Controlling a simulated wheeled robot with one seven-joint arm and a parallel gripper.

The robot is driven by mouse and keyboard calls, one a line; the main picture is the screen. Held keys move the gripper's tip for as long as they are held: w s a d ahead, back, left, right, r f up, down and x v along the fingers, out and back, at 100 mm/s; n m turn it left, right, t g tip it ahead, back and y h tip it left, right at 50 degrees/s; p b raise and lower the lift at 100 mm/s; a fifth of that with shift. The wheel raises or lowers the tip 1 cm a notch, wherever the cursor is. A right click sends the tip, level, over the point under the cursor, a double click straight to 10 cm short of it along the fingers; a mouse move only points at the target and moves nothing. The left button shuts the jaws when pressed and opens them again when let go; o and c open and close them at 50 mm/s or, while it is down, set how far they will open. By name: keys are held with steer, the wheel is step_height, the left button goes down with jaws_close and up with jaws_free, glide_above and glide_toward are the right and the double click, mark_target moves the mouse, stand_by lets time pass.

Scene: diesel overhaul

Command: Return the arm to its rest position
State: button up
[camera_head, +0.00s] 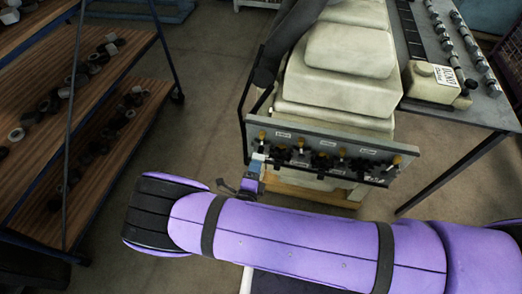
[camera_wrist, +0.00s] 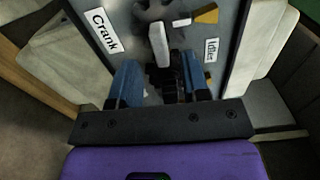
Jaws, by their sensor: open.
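My purple arm stretches across the bottom of the head view, with its wrist in front of a grey panel (camera_head: 327,146). My gripper (camera_head: 256,170) is at the panel's left end, partly hidden by my arm. In the wrist view, my gripper's two blue fingers (camera_wrist: 161,82) stand apart, pointing at the panel. A dark part (camera_wrist: 172,88) shows between them; I cannot tell whether they touch it. A dark gear (camera_wrist: 165,22) with a pale bar lies just beyond the fingertips, between the "Crank" label (camera_wrist: 103,30) and the "Idler" label (camera_wrist: 211,50).
The panel is fixed in front of a cream machine (camera_head: 340,75) and carries several brass-tipped pegs. A wooden shelf rack (camera_head: 75,125) with small dark parts stands at the left. A grey table (camera_head: 470,108) with a cream box (camera_head: 430,82) is at the right. Open floor lies between.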

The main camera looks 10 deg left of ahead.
steer(key=shift+s+a, duration=0.1)
steer(key=shift+s, duration=0.9)
